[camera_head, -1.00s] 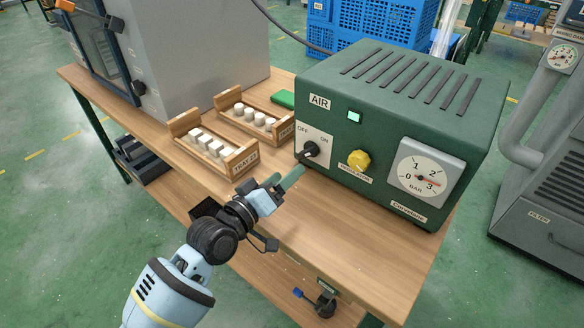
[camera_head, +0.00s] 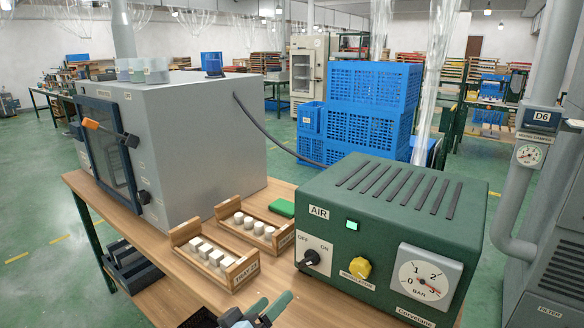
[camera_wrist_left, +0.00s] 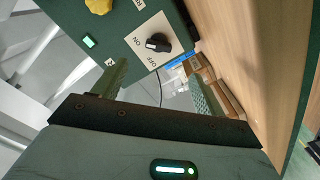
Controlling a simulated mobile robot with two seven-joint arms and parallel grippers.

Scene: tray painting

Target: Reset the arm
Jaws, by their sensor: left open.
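My left gripper (camera_head: 257,309) shows at the bottom edge of the head view, below and in front of the green AIR compressor box (camera_head: 440,215). It is open and empty; in the left wrist view its two fingers stand wide apart (camera_wrist_left: 160,88). The black OFF/ON knob (camera_head: 311,258) is on the box's front and also shows in the left wrist view (camera_wrist_left: 158,42), beyond the fingers and apart from them. I cannot tell exactly where the knob points. The green lamp (camera_head: 352,225) is lit. My right gripper is in neither view.
Two wooden trays (camera_head: 240,272) with white pieces stand left of the compressor on the wooden table (camera_head: 150,238). A yellow regulator knob (camera_head: 360,268) and a BAR gauge (camera_head: 424,279) are on its front. A grey cabinet (camera_head: 200,140) stands left, blue crates (camera_head: 375,90) behind.

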